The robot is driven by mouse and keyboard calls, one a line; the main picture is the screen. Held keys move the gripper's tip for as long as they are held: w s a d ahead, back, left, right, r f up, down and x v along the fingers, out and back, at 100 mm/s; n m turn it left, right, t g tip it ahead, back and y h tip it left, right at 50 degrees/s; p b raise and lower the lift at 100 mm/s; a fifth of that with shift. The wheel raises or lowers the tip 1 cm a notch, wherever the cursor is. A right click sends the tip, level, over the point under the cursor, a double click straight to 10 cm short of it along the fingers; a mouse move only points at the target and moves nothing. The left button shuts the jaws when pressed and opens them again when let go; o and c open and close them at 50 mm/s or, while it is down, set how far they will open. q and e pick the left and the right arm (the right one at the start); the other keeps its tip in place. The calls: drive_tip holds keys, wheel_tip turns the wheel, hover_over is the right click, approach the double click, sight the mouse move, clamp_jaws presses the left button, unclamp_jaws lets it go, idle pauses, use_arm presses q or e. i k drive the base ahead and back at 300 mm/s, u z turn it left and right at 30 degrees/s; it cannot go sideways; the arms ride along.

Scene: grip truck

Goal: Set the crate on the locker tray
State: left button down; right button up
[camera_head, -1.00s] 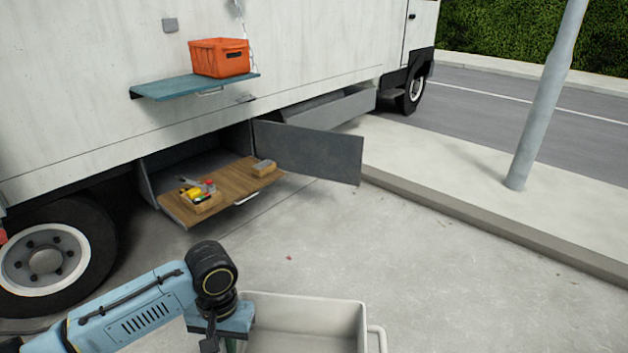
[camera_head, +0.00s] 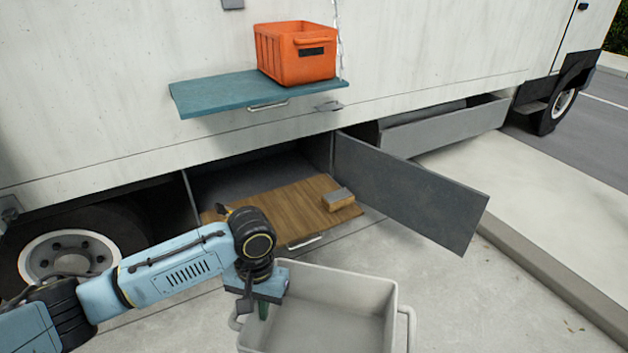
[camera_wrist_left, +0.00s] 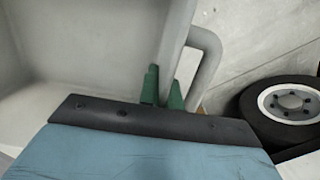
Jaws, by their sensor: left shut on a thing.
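The pale grey, empty open-topped crate (camera_head: 340,325) is at the bottom centre of the head view, with a loop handle at each side. My left gripper (camera_head: 264,308) is shut on the crate's left wall beside the handle. In the left wrist view, its green fingers (camera_wrist_left: 163,88) straddle the wall edge. The wooden locker tray (camera_head: 290,210) is pulled out of the low open locker, beyond the crate and my left arm. My arm hides the tray's left part. My right gripper is not in view.
A grey-topped wooden block (camera_head: 338,200) sits on the tray's right. The locker door (camera_head: 410,195) stands open at right. An orange crate (camera_head: 296,55) sits on the teal shelf (camera_head: 220,93) above. A truck wheel (camera_head: 70,255) is at left; pavement is clear at right.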

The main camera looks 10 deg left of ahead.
sight(293, 212)
drive_tip(key=u, duration=0.15)
drive_tip(key=i, duration=1.6)
drive_tip(key=u, duration=0.15)
